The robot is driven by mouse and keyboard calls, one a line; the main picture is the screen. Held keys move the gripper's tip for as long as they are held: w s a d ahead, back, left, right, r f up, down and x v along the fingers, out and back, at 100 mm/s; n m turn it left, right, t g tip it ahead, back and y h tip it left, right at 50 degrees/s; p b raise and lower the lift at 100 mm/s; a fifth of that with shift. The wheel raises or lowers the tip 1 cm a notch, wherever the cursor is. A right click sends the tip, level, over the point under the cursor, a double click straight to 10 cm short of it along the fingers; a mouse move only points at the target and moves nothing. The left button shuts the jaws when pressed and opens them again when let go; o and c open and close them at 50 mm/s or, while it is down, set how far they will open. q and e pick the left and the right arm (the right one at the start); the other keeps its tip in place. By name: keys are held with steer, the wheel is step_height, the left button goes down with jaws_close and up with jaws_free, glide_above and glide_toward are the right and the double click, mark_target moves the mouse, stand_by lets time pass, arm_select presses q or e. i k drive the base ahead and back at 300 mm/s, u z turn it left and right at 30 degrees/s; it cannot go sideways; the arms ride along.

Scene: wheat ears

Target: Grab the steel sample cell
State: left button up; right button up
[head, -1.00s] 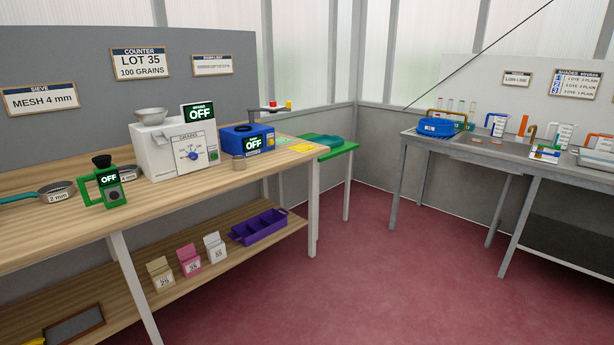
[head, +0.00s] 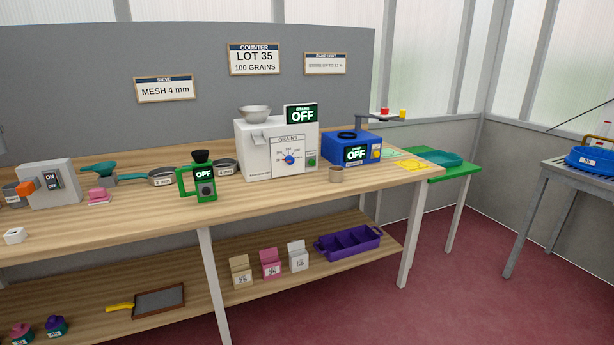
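Nothing touches the cup. Neither of my grippers shows in the head view.
A green handled device (head: 198,177) and sieves (head: 162,177) stand left of the counter. Yellow and green mats (head: 411,165) lie to the right. The lower shelf holds small bags (head: 270,264) and a purple tray (head: 348,244). Red floor (head: 455,290) is clear at right.

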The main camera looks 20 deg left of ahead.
mark_target(336, 175)
steer(key=z, duration=0.55)
steer(key=i, duration=1.05)
steer(key=z, duration=0.85)
steer(key=i, duration=1.1)
steer(key=u, duration=0.6)
steer(key=i, duration=0.85)
steer(key=u, duration=0.85)
